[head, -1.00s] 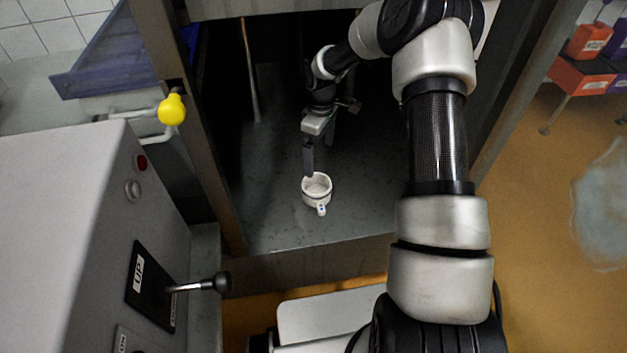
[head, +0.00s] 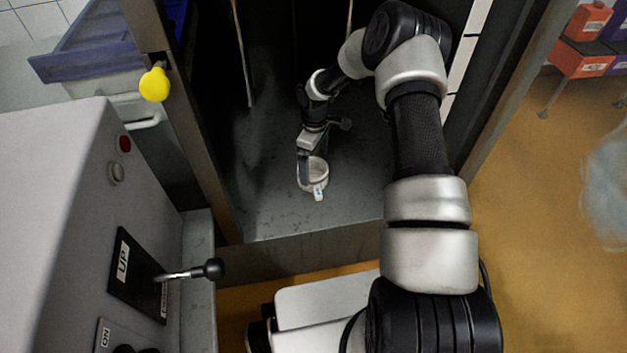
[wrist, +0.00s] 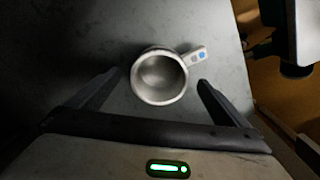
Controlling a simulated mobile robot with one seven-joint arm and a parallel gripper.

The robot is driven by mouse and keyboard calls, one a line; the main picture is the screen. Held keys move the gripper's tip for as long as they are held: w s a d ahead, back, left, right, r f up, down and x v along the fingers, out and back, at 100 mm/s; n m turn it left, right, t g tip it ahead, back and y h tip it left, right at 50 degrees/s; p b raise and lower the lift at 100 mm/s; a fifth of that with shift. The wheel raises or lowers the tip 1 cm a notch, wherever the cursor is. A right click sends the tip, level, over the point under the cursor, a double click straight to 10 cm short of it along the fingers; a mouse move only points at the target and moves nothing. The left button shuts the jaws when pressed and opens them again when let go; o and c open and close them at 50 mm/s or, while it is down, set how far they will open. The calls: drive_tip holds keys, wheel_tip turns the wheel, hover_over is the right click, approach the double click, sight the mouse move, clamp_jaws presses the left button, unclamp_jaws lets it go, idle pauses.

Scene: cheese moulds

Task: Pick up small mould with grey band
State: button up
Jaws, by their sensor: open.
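A small white round mould (head: 319,170) stands upright on the dark metal floor of the open cabinet; its hollow inside faces up in the wrist view (wrist: 161,74). A short tab with a blue mark (wrist: 197,56) sticks out from its side. I cannot make out a grey band clearly. My gripper (wrist: 160,80) is open, with one finger on the left and one on the right of the mould, apart from it in the picture. In the head view my gripper (head: 309,165) is at the mould and partly covers its left side. Whether the fingers reach below the rim is unclear.
The metal floor (head: 265,215) around the mould is clear. Cabinet posts (head: 193,150) stand on both sides. A grey control box (head: 65,190) with a black-knobbed lever (head: 208,269) is at the left. Red crates (head: 585,60) stand at the far right.

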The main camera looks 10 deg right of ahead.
sight(314, 171)
wheel_tip(314, 171, down, 5)
drive_tip(key=shift+w+r+b, duration=0.1)
drive_tip(key=shift+r+b, duration=0.05)
drive_tip(key=shift+b, duration=0.5)
drive_tip(key=c, duration=1.2)
wheel_tip(314, 171, up, 10)
drive_tip(key=p, duration=0.2)
drive_tip(key=shift+p, duration=0.3)
